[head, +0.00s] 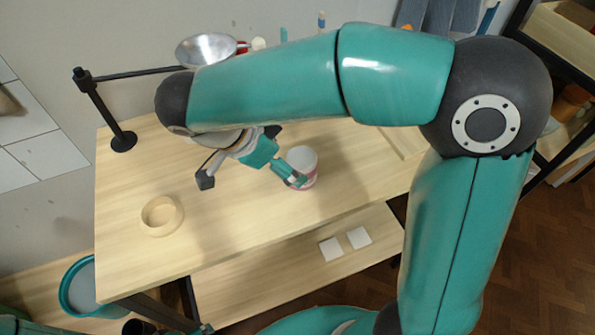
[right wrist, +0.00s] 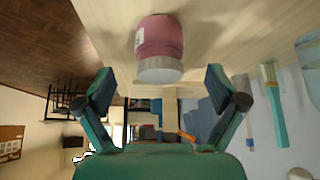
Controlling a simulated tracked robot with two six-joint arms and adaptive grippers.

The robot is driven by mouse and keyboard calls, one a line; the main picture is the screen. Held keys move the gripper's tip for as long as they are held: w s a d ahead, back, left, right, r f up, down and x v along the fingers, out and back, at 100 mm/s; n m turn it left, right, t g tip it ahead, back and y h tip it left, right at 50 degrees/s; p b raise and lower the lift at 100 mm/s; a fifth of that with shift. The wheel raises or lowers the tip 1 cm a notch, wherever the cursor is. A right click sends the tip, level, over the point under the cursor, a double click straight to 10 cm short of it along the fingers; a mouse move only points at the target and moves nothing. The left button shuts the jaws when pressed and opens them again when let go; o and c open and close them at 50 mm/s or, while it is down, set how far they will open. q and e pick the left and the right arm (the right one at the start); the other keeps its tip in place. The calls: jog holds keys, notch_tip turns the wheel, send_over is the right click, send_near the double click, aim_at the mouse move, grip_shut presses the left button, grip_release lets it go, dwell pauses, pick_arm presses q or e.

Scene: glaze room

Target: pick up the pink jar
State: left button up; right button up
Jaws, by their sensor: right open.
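The pink jar (head: 303,158) stands upright on the wooden table (head: 240,235), with a whitish top and a pink lower body. In the head view one finger of my right gripper (head: 250,181) covers part of its front left side. In the right wrist view the pink jar (right wrist: 160,42) is at the top middle, its pale top toward me and a white label on its side. My right gripper (right wrist: 161,84) is open and empty there; the jar lies in line with the gap between the fingers. I cannot tell whether a finger touches it.
A pale ring-shaped roll (head: 162,216) lies at the table's left. The table's front middle is clear.

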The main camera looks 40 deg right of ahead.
jog(key=x, duration=0.7)
jog(key=shift+f, duration=0.15)
jog(key=c, duration=1.4)
jog(key=shift+c, duration=0.2)
